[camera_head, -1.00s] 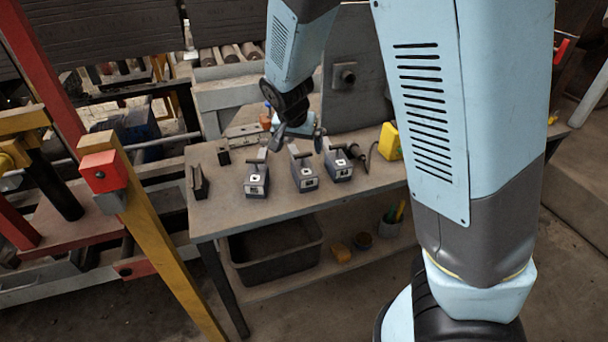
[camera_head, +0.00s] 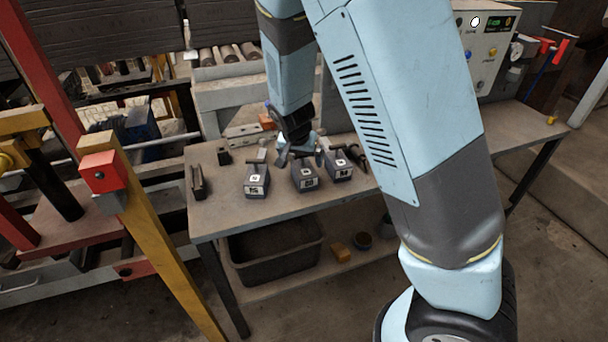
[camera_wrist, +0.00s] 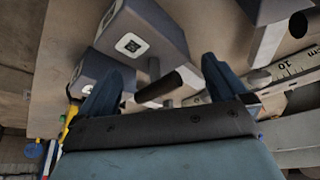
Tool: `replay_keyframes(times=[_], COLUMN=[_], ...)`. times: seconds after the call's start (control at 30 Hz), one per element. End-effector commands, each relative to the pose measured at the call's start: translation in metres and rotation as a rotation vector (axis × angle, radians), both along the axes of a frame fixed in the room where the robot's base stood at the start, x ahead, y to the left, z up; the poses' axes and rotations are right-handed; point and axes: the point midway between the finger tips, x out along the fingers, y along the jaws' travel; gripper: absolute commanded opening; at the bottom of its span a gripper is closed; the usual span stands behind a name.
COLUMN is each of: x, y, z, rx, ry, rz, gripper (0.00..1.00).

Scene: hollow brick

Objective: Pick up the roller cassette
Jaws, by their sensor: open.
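Three similar dark grey blocks with white labels and upright handles, which look like roller cassettes, stand in a row on the workbench: a left one (camera_head: 257,182), a middle one (camera_head: 304,177) and a right one (camera_head: 340,167). My gripper (camera_head: 299,156) is open and empty just behind and above the middle block. In the wrist view, the middle block (camera_wrist: 143,42) lies ahead of my gripper (camera_wrist: 163,72). Its dark handle (camera_wrist: 158,88) shows between the two fingers; I cannot tell whether they touch it. Another block (camera_wrist: 93,72) is partly hidden behind the left finger.
The workbench (camera_head: 222,207) has free room at its front left. A small dark bracket (camera_head: 198,183) stands at its left. A ruler (camera_wrist: 285,68) lies near the right finger in the wrist view. A black bin (camera_head: 275,250) is on the shelf below. A control box (camera_head: 490,45) stands behind right.

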Motion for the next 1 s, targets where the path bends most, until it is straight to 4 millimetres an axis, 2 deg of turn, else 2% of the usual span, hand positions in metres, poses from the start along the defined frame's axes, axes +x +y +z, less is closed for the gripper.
replay_keyframes(times=[0.2,0.53,1.0], x=[0.007,0.008,0.008], y=[-0.002,-0.002,-0.002], z=[-0.017,-0.020,-0.020], rx=[0.000,0.001,0.000], ry=[0.000,0.000,0.000], rz=[-0.001,0.000,0.000], gripper=[1.00,0.99,0.54])
